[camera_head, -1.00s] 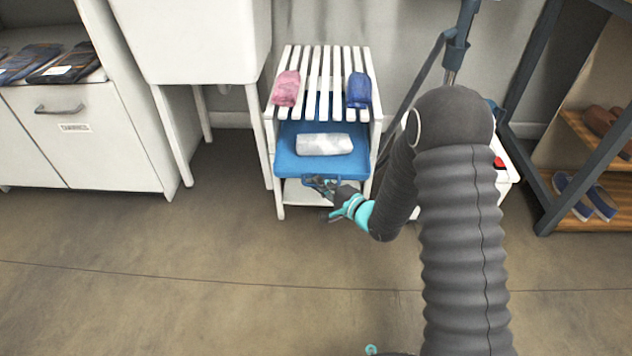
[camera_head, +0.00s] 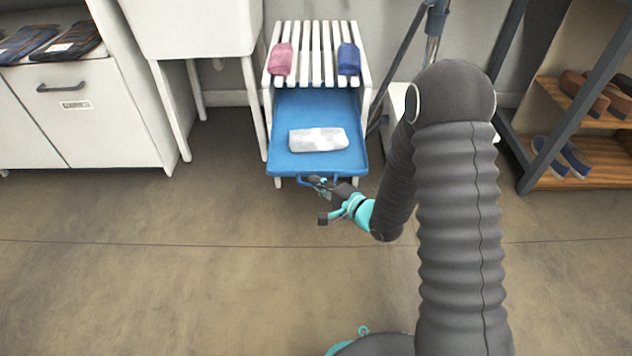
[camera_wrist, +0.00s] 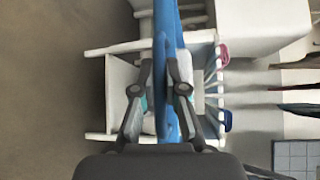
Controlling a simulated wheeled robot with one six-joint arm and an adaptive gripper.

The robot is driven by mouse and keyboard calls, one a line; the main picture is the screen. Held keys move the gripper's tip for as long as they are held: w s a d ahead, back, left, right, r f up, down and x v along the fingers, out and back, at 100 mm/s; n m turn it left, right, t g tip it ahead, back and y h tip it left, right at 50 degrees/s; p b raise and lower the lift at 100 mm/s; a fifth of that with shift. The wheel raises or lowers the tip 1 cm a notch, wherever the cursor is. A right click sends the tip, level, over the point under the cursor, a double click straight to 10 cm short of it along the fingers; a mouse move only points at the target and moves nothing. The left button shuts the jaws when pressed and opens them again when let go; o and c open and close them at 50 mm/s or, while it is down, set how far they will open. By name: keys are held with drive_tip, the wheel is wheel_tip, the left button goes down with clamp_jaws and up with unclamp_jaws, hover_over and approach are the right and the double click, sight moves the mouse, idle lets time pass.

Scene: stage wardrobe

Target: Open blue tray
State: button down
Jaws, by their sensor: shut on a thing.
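The blue tray (camera_head: 350,160) is slid well out of the white slatted rack (camera_head: 361,75), toward me. A white and grey rolled cloth (camera_head: 318,139) lies on it. A blue handle (camera_head: 300,181) is on the tray's front edge. My gripper (camera_head: 318,183) is at that handle and is shut on it. In the wrist view the blue tray (camera_wrist: 166,22) runs edge-on between the two fingers of my gripper (camera_wrist: 165,72). The exact contact on the handle is partly hidden by the fingers.
A pink roll (camera_head: 281,59) and a dark blue roll (camera_head: 348,59) lie on the rack's top slats. A white cabinet (camera_head: 105,135) stands left, and a shoe shelf (camera_head: 560,172) stands right. The floor (camera_head: 200,270) in front is clear.

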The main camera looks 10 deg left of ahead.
drive_tip(key=shift+a, duration=0.1)
drive_tip(key=c, duration=1.2)
unclamp_jaws()
drive_tip(key=shift+s+d, duration=0.1)
drive_tip(key=shift+d, duration=0.3)
drive_tip(key=v, duration=1.1)
drive_tip(key=shift+s, duration=0.15)
drive_tip(key=shift+d, duration=0.1)
